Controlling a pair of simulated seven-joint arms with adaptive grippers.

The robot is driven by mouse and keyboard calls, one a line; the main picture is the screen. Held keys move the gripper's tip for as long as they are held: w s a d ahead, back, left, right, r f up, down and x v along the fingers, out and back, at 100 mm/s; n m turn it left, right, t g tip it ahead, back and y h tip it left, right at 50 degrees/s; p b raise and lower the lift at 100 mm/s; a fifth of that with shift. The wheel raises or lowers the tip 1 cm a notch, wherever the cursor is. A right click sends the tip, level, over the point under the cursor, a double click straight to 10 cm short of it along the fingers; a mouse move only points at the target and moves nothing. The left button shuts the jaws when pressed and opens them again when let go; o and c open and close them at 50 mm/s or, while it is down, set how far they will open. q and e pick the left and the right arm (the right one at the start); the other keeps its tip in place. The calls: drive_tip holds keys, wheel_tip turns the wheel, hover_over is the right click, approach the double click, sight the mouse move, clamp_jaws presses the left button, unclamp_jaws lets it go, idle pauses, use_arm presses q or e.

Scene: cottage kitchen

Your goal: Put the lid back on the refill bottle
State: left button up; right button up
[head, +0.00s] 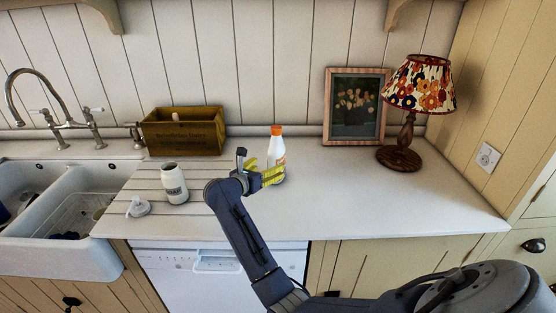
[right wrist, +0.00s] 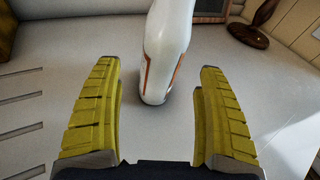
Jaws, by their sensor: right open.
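The refill bottle (head: 275,152) is white with an orange stripe and stands upright on the worktop. An orange lid (head: 277,130) sits on its top in the head view; I cannot tell whether it is fastened. My right gripper (head: 269,171) is open, its yellow fingers at the bottle's lower front. In the right wrist view the bottle's lower body (right wrist: 168,48) stands just ahead of and between the spread fingers (right wrist: 158,70), with gaps at both sides. The bottle's top is outside that view. My left gripper is not in view.
An open white soap jar (head: 173,184) stands to the left, with its pump top (head: 138,207) lying near the sink (head: 75,188). A wooden box (head: 183,131), a framed picture (head: 356,106) and a lamp (head: 402,155) stand along the back. The worktop right of the bottle is clear.

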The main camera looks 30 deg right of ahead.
drive_tip(key=shift+s+f+m+g+y, duration=0.15)
drive_tip(key=shift+f+m+g+y, duration=0.35)
drive_tip(key=shift+f+y, duration=0.4)
drive_tip(key=shift+x, duration=1.25)
drive_tip(key=shift+x, duration=2.45)
drive_tip(key=shift+c, duration=0.5)
drive_tip(key=c, duration=1.4)
